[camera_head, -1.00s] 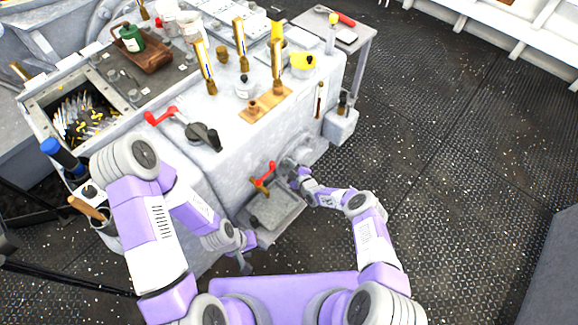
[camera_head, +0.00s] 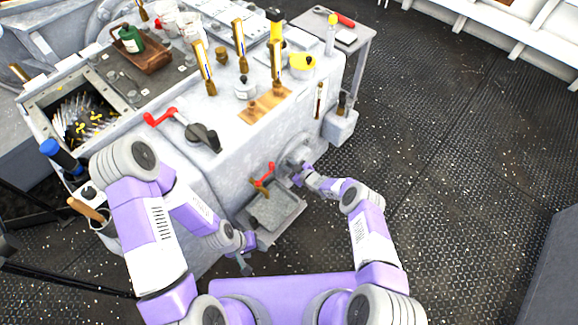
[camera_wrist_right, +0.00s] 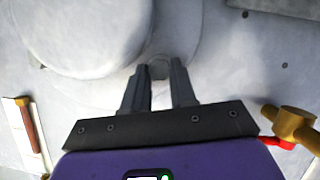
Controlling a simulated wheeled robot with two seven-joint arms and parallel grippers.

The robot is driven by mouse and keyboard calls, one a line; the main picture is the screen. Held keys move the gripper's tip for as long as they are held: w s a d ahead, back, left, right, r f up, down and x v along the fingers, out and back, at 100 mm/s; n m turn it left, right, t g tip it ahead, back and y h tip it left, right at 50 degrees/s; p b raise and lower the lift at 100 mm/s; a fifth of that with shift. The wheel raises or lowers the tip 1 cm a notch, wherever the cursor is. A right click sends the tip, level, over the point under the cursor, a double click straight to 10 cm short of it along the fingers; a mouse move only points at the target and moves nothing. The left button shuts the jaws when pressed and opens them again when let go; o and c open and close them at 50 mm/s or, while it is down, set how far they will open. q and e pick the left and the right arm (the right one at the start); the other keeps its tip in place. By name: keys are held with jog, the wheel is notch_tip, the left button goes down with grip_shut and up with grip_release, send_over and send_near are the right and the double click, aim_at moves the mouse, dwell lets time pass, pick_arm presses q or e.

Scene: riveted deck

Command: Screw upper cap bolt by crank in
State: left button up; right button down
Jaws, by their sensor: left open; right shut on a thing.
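My right gripper (camera_head: 300,174) is at the round grey cap (camera_head: 297,152) on the side of the machine. In the right wrist view its fingers (camera_wrist_right: 160,72) stand on either side of a small grey bolt head (camera_wrist_right: 159,67) at the rim of the large round cap (camera_wrist_right: 95,30) and are shut on it. The bolt's shaft is hidden. My left gripper (camera_head: 245,266) hangs low, open and empty, left of the tray. I cannot tell which part is the crank; a red-handled brass fitting (camera_head: 262,180) sits left of my right gripper and also shows in the right wrist view (camera_wrist_right: 295,125).
A grey tray (camera_head: 290,228) juts from the machine below the red handle. The dark deck (camera_head: 470,180) to the right is clear.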

dwell(0.3)
jog(key=c, duration=0.9)
grip_release()
jog(key=shift+d, duration=0.1)
jog(key=s+d+r+m+g+h+p, duration=0.1)
jog(key=s+r+m+g+p, duration=0.1)
jog(key=s+r, duration=0.3)
jog(key=s+d+r+m+g+h+p, duration=0.1)
jog(key=s+r+m+g+p, duration=0.2)
jog(key=s, duration=1)
jog(key=s+d+r+m+g+h+p, duration=0.1)
jog(key=s+r+m+g+p, duration=0.1)
jog(key=s+r, duration=0.5)
jog(key=shift+s+d+m+h+p, duration=0.3)
jog(key=shift+s+m+p, duration=0.4)
jog(key=shift+s+m, duration=0.5)
jog(key=shift+r, duration=0.1)
